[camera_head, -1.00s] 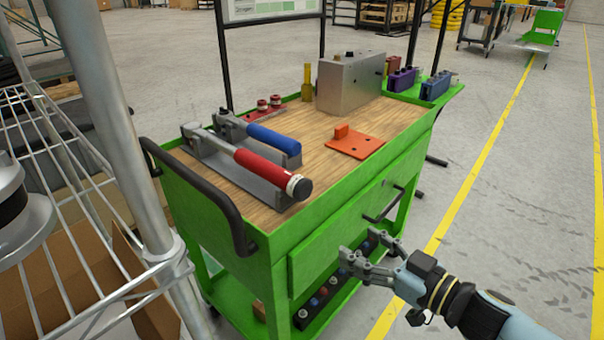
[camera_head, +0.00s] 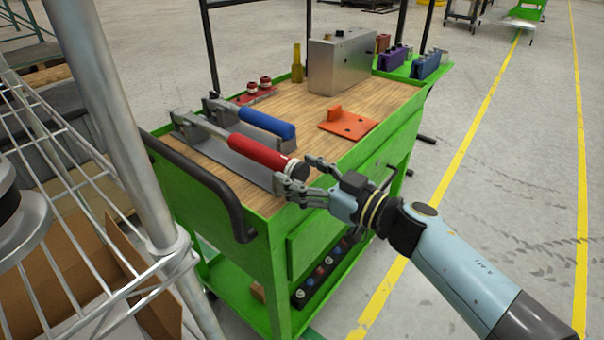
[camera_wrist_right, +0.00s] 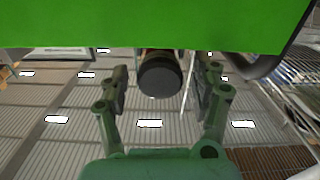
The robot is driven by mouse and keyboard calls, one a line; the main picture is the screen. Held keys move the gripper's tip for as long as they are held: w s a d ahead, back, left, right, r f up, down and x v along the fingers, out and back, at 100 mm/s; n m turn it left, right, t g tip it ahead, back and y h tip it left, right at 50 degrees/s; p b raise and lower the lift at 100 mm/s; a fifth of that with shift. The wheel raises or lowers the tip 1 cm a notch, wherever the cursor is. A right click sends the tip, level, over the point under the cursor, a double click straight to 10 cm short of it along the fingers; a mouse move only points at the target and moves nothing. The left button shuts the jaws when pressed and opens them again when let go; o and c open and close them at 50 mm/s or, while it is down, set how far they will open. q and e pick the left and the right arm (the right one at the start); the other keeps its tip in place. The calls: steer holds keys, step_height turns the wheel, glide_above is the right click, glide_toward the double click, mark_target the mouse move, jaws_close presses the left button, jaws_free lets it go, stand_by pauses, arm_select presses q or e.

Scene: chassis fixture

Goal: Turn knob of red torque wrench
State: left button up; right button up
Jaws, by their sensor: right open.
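The red torque wrench (camera_head: 255,155) lies in a grey holder on the wooden cart top. In the right wrist view the black knob (camera_wrist_right: 159,76) sits between the two spread fingers, with gaps on both sides. A blue torque wrench (camera_head: 265,123) lies behind the red one. My left gripper is not in view.
The green cart (camera_head: 262,234) has a black handle (camera_head: 222,194) at its left end. An orange plate (camera_head: 347,123), a metal box (camera_head: 340,64) and a yellow bottle-like item (camera_head: 297,64) stand further back. A wire shelf (camera_head: 95,215) is at the left.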

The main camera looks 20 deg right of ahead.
steer(key=shift+c, duration=0.5)
steer(key=c, duration=1.1)
steer(key=shift+n+p, duration=0.55)
steer(key=shift+n, duration=0.85)
steer(key=o, duration=1.2)
steer(key=v, duration=1.2)
steer(key=shift+f, duration=0.1)
